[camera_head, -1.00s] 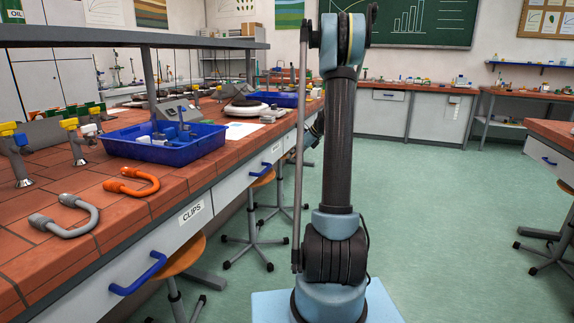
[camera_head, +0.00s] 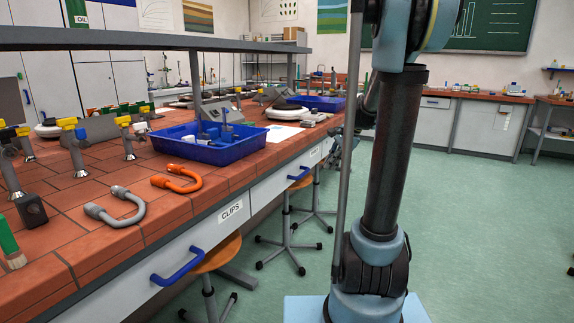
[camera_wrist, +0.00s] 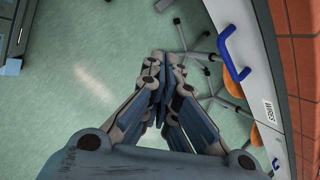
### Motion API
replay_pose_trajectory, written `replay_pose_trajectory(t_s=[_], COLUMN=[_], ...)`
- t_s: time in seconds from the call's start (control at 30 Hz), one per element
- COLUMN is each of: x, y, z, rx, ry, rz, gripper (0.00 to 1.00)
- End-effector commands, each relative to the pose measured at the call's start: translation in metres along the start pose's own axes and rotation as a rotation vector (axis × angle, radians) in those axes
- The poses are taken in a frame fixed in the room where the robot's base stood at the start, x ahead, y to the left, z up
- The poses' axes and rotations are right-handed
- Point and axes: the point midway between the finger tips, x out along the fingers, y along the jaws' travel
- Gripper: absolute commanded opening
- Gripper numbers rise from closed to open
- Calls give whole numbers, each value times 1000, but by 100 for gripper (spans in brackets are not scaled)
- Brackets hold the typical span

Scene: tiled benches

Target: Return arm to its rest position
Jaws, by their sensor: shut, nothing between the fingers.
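My gripper (camera_wrist: 160,95) shows in the wrist view, with its fingers together and nothing between them. It hangs over the green floor, left of a bench front with a blue handle (camera_wrist: 236,55). In the head view my arm (camera_head: 392,150) stands upright beside the tiled bench (camera_head: 232,170), and its upper end runs out of the top of the picture. A grey part of my arm's far end shows partly behind the upright link; the fingers cannot be made out there.
The bench holds an orange U-shaped tube (camera_head: 178,185), a grey U-shaped tube (camera_head: 118,212), a blue tray (camera_head: 192,150) and several gas taps. A shelf (camera_head: 150,40) overhangs it. Stools (camera_head: 212,256) stand along its front. Open floor (camera_head: 475,220) lies to the right.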

Motion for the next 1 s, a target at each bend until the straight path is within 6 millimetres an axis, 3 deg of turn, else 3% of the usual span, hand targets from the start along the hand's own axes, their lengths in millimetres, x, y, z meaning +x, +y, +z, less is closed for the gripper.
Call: replay_pose_trajectory(t_s=[0.2,0.5,1.0], x=[-12,-17,-4], y=[58,137,266], z=[23,42,45], rx=[-231,-551,-1082], ry=[55,121,198], rz=[40,109,262], gripper=[0,0,0])
